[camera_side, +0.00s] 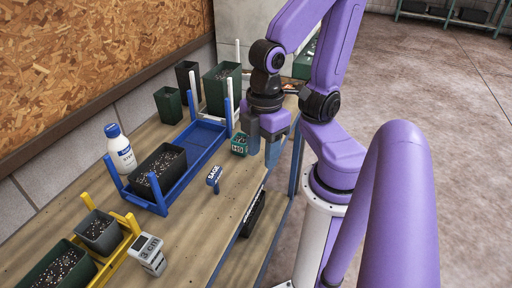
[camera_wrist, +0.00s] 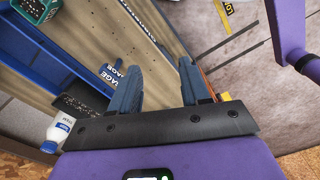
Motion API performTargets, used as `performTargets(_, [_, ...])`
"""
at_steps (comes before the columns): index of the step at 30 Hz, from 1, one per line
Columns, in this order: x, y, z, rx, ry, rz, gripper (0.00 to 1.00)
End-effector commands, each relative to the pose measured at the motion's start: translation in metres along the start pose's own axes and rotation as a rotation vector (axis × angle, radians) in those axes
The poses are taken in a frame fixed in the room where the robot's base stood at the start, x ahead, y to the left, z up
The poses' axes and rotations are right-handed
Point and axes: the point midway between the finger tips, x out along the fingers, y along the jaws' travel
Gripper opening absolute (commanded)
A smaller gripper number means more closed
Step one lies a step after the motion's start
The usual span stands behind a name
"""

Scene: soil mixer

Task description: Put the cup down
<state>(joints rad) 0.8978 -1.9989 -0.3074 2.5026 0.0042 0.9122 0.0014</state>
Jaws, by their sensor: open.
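A small green cup with a pale pattern and speckled soil (camera_side: 239,145) stands upright on the wooden table (camera_side: 185,225), near its right edge. It also shows at the top left corner of the wrist view (camera_wrist: 35,8), partly cut off. My gripper (camera_side: 263,152) is just right of the cup in the side view, with its fingers pointing down. In the wrist view the two blue-grey fingers (camera_wrist: 158,67) are apart with nothing between them. The cup is outside the fingers.
A blue SAGE marker (camera_side: 214,177) stands left of my gripper. Front middle wood is clear.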

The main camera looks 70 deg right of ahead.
Motion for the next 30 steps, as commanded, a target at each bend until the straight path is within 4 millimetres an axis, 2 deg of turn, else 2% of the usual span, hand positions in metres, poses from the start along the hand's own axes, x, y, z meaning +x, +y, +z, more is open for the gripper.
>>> performTargets(14, [0.0,0.006,-0.003,0.037,-0.004,0.003,0.34])
performTargets(17, [-0.001,0.018,-0.009,0.113,-0.005,0.004,0.34])
performTargets(30, [-0.006,0.091,-0.039,0.632,-0.008,0.016,0.34])
